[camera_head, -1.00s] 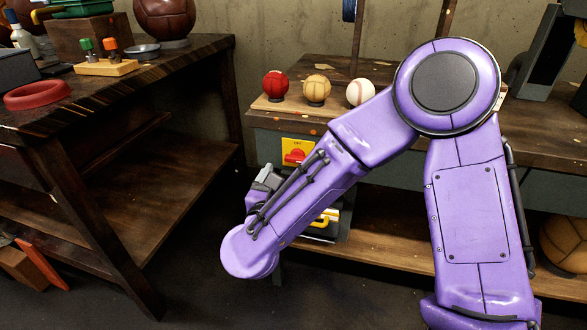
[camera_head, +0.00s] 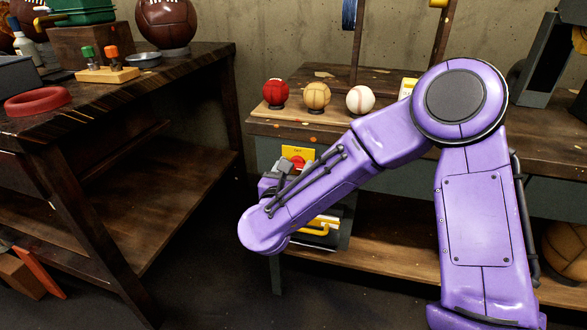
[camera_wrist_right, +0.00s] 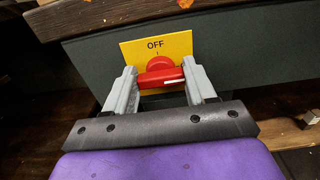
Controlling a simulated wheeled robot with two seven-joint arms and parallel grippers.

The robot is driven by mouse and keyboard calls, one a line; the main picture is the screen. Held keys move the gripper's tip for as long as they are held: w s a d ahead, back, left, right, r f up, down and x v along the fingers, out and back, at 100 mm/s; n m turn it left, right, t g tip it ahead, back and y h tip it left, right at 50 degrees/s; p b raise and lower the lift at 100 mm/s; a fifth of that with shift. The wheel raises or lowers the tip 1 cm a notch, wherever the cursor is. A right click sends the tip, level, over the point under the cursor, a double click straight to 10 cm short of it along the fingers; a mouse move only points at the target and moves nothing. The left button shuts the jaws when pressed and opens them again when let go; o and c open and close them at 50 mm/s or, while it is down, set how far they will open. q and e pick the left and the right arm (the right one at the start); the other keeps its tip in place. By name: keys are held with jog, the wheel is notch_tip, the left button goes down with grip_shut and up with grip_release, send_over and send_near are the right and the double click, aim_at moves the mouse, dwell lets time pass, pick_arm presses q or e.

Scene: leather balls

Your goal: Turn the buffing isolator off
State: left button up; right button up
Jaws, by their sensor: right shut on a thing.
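The buffing isolator is a yellow plate (camera_head: 290,151) on the front of the right bench, with a red knob (camera_head: 298,161). The wrist view shows the plate (camera_wrist_right: 178,46) with the word OFF at its top and the red knob handle (camera_wrist_right: 161,77) lying roughly crosswise, a white mark near its right end. My right gripper (camera_wrist_right: 162,80) is shut on the handle, one grey finger at each end of it. In the head view my right gripper (camera_head: 283,170) is at the knob, partly hidden by my purple forearm. My left gripper is out of view.
Red (camera_head: 275,92), tan (camera_head: 316,95) and white (camera_head: 360,98) balls stand on a board above the isolator. A yellow-handled item (camera_head: 318,230) sits below, partly behind my arm. A dark workbench (camera_head: 190,62) stands left, with open floor between the benches.

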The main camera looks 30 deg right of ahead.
jog(key=n+p, duration=0.2)
jog(key=n, duration=0.2)
jog(key=shift+a+r+n+p, duration=0.1)
jog(key=shift+n+p, duration=0.3)
jog(key=shift+w+f+n+p, duration=0.1)
jog(key=shift+f+n+p, duration=0.1)
jog(key=shift+n+p, duration=2.55)
jog(key=shift+f+n+p, duration=0.2)
jog(key=shift+n+p, duration=1.35)
jog(key=shift+n, duration=2.3)
jog(key=shift+f, duration=0.1)
jog(key=o, duration=1)
jog(key=shift+o, duration=0.2)
jog(key=shift+a, duration=0.15)
